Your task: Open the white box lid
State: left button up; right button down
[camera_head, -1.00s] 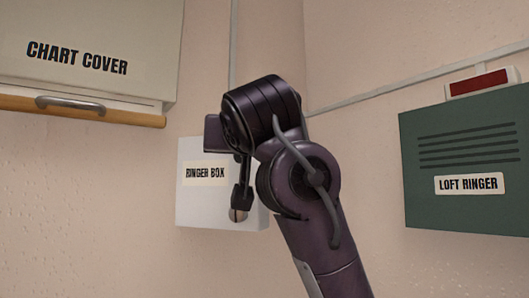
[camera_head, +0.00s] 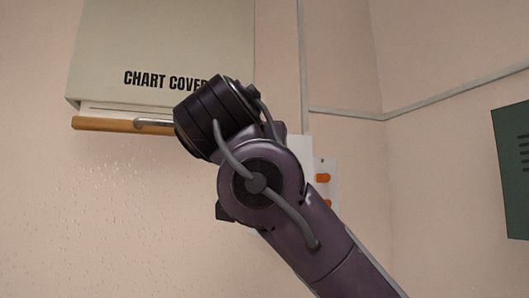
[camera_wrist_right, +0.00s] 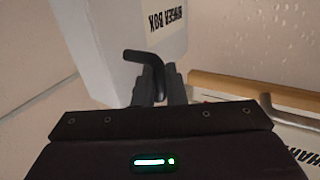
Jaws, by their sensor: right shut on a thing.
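The white box lid (camera_wrist_right: 115,45), marked "RINGER BOX", shows upside down in the right wrist view. A dark bent handle (camera_wrist_right: 148,58) stands out from it, and my right gripper (camera_wrist_right: 160,88) is shut on this handle. In the head view my right arm covers most of the white box (camera_head: 328,165). A strip of its inside with orange parts (camera_head: 322,178) shows to the right of the arm, so the lid stands at least partly open. How far it is open I cannot tell. My right gripper is mostly hidden behind the arm there. My left gripper is not in view.
A beige chart cover (camera_head: 165,35) with a wooden rail (camera_head: 100,124) hangs at the upper left, close to my right arm in the picture. A green box (camera_head: 512,165) is on the wall at the right edge. The wall between them carries thin conduits.

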jog(key=shift+a+r, duration=0.1)
jog(key=shift+r, duration=0.05)
jog(key=c, duration=1.8)
grip_release()
jog(key=shift+c, duration=0.2)
jog(key=shift+s, duration=0.15)
jog(key=s+b, duration=0.4)
jog(key=s, duration=0.3)
jog(key=shift+s+a, duration=0.25)
